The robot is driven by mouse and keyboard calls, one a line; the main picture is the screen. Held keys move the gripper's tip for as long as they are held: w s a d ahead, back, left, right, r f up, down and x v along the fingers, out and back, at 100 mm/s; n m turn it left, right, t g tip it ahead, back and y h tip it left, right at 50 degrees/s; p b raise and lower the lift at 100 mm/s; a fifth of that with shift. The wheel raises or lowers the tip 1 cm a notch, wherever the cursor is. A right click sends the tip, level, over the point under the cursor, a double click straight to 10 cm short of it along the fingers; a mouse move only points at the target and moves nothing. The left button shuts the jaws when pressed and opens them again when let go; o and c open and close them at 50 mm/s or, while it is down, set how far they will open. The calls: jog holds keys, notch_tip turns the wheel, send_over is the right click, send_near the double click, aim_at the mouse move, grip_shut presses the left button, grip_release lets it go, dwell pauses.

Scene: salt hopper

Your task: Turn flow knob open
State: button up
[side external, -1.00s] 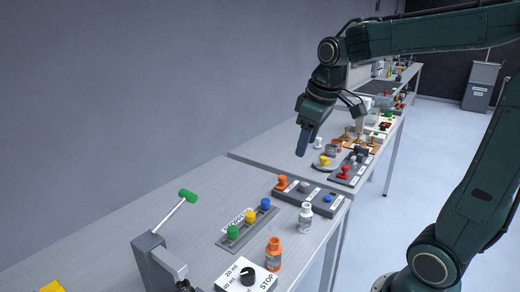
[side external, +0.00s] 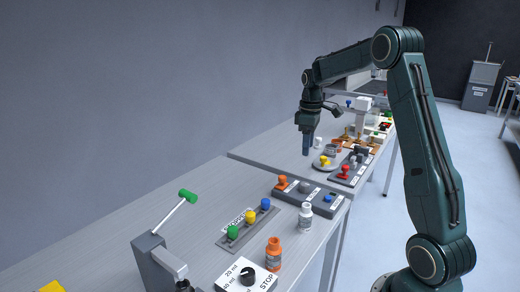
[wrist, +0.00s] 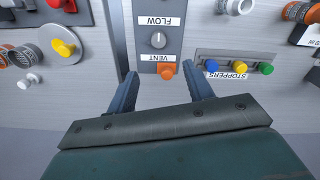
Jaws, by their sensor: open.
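The flow knob (wrist: 158,40) is a small round grey knob with a pale pointer mark, beside the FLOW label (wrist: 158,20). It sits on a dark grey panel (wrist: 172,10), which lies on the bench in the side view (side external: 295,196); there the flow knob looks like the grey one (side external: 304,187). An orange vent knob (wrist: 166,71) is on the panel's near end in the wrist view. My gripper (wrist: 159,70) is open and empty, its fingers pointing towards the panel. In the side view my gripper (side external: 307,153) hangs above the bench, beyond the panel and apart from it.
A stopper rack (wrist: 235,65) with blue, green and yellow stoppers lies right of the panel in the wrist view. A round plate with a yellow knob (wrist: 63,48) is to the left. A white bottle (side external: 305,217) and an orange bottle (side external: 273,254) stand near the bench edge.

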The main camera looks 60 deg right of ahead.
aim_at(305, 184)
jog(key=shift+d+f, duration=0.15)
jog(key=shift+d, duration=0.05)
jog(key=shift+f, duration=0.1)
notch_tip(305, 184, down, 14)
jog(key=shift+r, duration=0.2)
dwell(0.6)
jog(key=c, duration=1)
